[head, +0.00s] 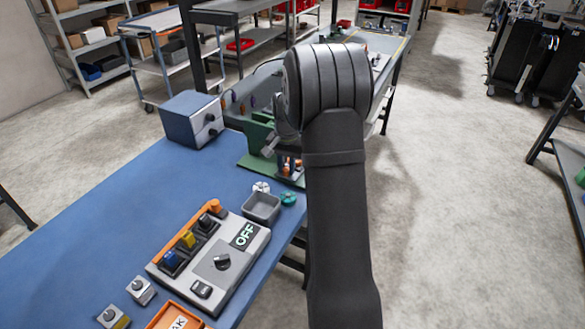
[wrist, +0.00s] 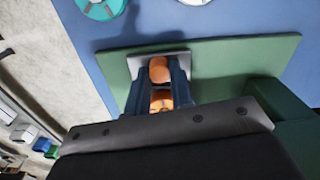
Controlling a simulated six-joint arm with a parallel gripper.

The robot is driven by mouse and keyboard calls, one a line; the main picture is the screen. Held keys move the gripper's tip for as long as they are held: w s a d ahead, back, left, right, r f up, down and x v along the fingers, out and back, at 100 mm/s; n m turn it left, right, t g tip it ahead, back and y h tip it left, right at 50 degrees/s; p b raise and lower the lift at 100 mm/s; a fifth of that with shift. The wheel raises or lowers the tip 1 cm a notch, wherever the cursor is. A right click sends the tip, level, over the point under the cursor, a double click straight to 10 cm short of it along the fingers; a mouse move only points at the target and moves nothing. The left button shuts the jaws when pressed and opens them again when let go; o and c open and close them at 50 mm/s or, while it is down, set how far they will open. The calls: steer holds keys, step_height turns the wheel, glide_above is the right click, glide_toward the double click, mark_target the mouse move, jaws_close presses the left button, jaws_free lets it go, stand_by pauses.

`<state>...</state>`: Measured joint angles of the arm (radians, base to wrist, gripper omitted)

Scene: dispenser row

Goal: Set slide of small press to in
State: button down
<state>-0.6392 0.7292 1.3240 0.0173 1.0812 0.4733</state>
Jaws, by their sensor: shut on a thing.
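The small press is green, with a flat base plate and an upright body (head: 262,132). In the wrist view its base plate (wrist: 245,60) lies across the upper part and its body (wrist: 288,108) is at the right edge. A small grey metal slide plate (wrist: 180,60) with an orange knob (wrist: 159,68) is at the plate's left part. My gripper (wrist: 160,88) is shut on the orange knob, one dark finger on each side. In the head view my arm hides part of the press; orange (head: 287,166) shows at the fingers.
A grey bin (head: 262,208), a green round piece (head: 289,198) and a white one (head: 261,187) are near the press. A blue-grey box (head: 193,120) stands behind left. A switch panel (head: 240,262) sits in front. The blue bench (head: 110,215) is clear at left.

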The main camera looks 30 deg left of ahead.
steer(key=c, duration=1.3)
jaws_free()
steer(key=shift+o, duration=0.2)
step_height(320, 180, up, 18)
steer(key=shift+d+f, duration=0.15)
steer(key=shift+f, duration=0.1)
steer(key=shift+c, duration=1.4)
steer(key=s+d+f+n+t+y, duration=0.2)
steer(key=s+n+t, duration=0.15)
steer(key=s, duration=0.35)
steer(key=shift+m+t, duration=0.25)
steer(key=shift+m, duration=0.2)
steer(key=x, duration=1.1)
steer(key=d+x, duration=0.1)
steer(key=x, duration=0.4)
steer(key=shift+w+f, duration=0.35)
steer(key=shift+w, duration=0.1)
